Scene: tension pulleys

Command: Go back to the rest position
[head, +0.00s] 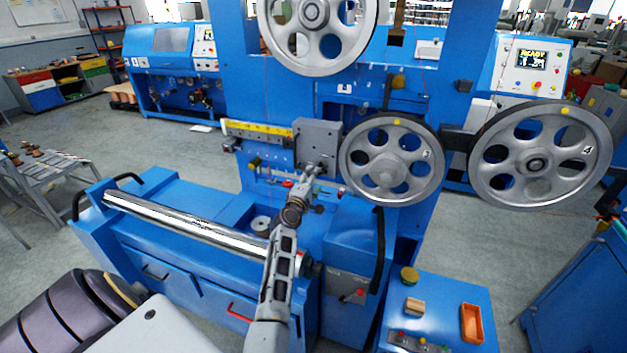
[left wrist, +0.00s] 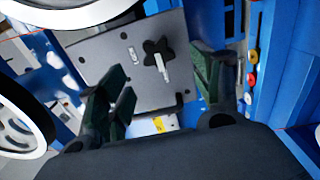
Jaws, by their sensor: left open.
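My left gripper (head: 311,174) reaches up from the bottom middle of the head view, in front of a grey box (head: 315,133) on the blue machine. In the left wrist view the two dark green fingers (left wrist: 160,72) are spread apart with nothing held. The grey box's plate (left wrist: 112,62) fills the middle of that view. A black star knob (left wrist: 153,46) with a pale pin shows on the plate, between the fingers in the picture. I cannot tell the exact gap between fingers and knob. My right gripper shows in neither view.
Grey pulley wheels hang near the arm: one at the top (head: 345,45), one right of the box (head: 358,166) and one farther right (head: 485,180). A shiny roller (head: 190,226) lies left of the arm. A blue stand with an orange tray (head: 471,324) is at lower right.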

